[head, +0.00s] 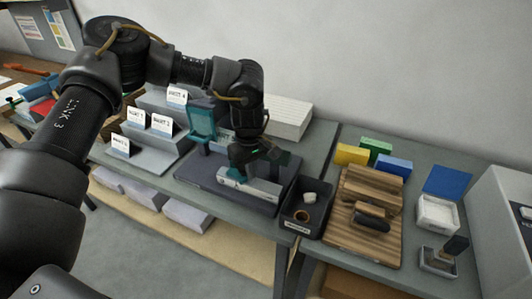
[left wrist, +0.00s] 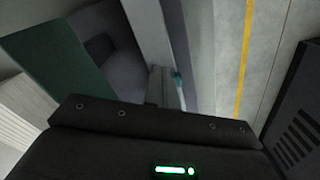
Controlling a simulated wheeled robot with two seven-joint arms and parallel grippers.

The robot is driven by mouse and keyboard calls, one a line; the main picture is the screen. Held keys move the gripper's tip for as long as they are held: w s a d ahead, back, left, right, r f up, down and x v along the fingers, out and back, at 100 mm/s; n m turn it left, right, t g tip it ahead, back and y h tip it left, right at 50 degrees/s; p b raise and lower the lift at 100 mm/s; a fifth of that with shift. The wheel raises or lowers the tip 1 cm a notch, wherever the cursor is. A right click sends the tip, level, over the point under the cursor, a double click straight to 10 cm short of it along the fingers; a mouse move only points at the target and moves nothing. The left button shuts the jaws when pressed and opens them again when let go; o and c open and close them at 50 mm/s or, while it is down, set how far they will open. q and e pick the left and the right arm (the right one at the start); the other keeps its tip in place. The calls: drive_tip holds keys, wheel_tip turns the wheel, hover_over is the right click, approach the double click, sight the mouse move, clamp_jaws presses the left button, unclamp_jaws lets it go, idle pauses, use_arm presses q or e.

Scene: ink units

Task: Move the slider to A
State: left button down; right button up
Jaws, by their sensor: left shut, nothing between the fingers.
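A printing unit with a dark blue-grey base (head: 205,175) stands on the grey table. A raised teal panel (head: 201,124) is at its back left. A light grey bar (head: 262,190) lies across its front right. My left gripper (head: 238,172) points down at the left end of this bar, shut and empty. A small teal piece (head: 234,173) shows right by the fingertips. It also shows in the left wrist view (left wrist: 178,78), close beside the fingers; whether they touch it I cannot tell. The letter A is not readable. My right gripper is not in view.
A black bin (head: 301,222) stands right of the unit. Beyond it is a wooden rack (head: 371,195) with stamps, then a white box (head: 437,212) with a blue lid. White label cards (head: 162,123) stand on grey steps at the left. Table space around the unit is narrow.

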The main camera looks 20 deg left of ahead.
use_arm(q)
drive_tip(key=shift+a, duration=0.85)
drive_tip(key=shift+d, duration=0.65)
wheel_tip(320, 180, up, 7)
drive_tip(key=p, duration=0.5)
drive_tip(key=shift+p, duration=0.3)
drive_tip(key=c, duration=2.1)
unclamp_jaws()
drive_tip(key=shift+c, duration=0.2)
